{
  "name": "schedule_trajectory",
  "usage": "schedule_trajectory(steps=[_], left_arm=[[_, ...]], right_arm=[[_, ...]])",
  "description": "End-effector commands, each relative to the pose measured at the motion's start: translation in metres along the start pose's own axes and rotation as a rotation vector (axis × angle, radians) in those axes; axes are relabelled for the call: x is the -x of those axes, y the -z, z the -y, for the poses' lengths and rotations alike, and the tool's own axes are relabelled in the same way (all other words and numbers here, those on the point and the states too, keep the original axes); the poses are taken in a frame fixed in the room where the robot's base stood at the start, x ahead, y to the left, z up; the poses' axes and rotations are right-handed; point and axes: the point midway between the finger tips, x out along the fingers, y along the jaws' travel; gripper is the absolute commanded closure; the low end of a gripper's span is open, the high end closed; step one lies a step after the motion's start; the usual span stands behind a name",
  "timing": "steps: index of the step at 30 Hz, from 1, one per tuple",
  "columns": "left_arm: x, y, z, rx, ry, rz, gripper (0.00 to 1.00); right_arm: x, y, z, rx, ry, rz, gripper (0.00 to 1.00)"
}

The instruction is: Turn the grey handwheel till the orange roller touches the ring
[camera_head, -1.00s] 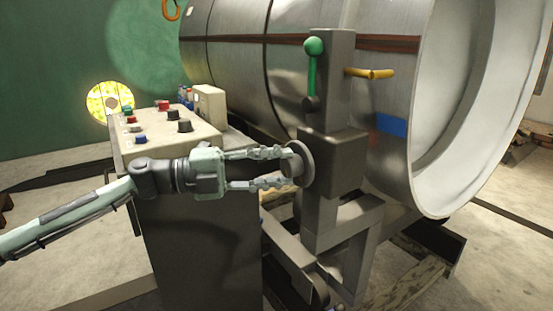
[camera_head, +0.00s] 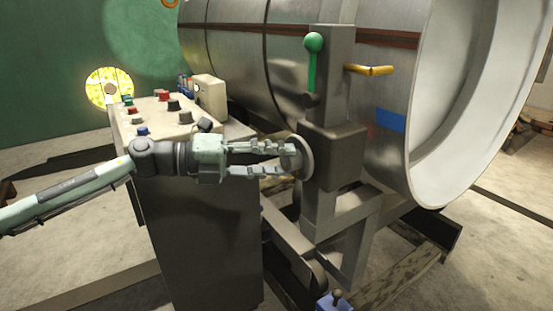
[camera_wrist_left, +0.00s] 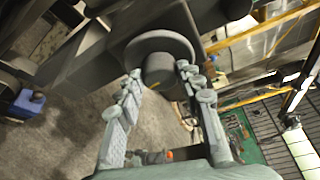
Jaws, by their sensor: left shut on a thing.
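The grey handwheel (camera_head: 306,157) is a disc with a hub on the left face of the column's grey block. My left gripper (camera_head: 287,160) reaches it from the left, with its fingers around the hub and shut on it. The left wrist view shows the handwheel's disc (camera_wrist_left: 158,42) behind the hub (camera_wrist_left: 160,69), with a finger of the gripper (camera_wrist_left: 160,72) on each side. The orange roller (camera_head: 370,70) looks like a short rod right of the column. The large steel ring (camera_head: 385,150) is behind it; I cannot tell if they touch. My right gripper is out of view.
A control box (camera_head: 165,112) with several knobs stands left of the column, below and behind my left arm. A green-knobbed lever (camera_head: 313,65) is on the column above the handwheel. A blue box with a small stick (camera_head: 335,302) is at the bottom edge.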

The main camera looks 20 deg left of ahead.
Motion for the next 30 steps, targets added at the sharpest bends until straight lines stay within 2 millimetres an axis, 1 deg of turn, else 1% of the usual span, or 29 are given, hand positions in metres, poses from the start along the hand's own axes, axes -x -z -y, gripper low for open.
schedule_trajectory(steps=[3, 4, 9, 17, 20, 23, 30], left_arm=[[0.000, 0.000, 0.000, 0.001, 0.000, -0.001, 0.92], [0.000, 0.000, 0.000, 0.001, 0.000, -0.001, 0.62], [0.000, 0.000, 0.000, 0.002, 0.000, -0.001, 0.42], [0.000, 0.000, 0.000, 0.002, 0.000, -0.001, 0.42], [0.004, 0.000, -0.001, 0.003, -0.001, 0.001, 0.42], [0.015, 0.000, -0.002, 0.005, -0.003, 0.000, 0.42], [0.054, 0.001, -0.003, 0.007, -0.006, 0.000, 0.42]], right_arm=[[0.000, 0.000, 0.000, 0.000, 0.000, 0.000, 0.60], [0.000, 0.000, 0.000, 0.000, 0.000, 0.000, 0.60], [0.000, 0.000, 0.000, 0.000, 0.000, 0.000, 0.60], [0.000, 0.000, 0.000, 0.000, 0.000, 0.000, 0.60], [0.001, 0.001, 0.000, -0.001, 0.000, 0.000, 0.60], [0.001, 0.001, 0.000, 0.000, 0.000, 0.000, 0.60], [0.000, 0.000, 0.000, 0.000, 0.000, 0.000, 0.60]])
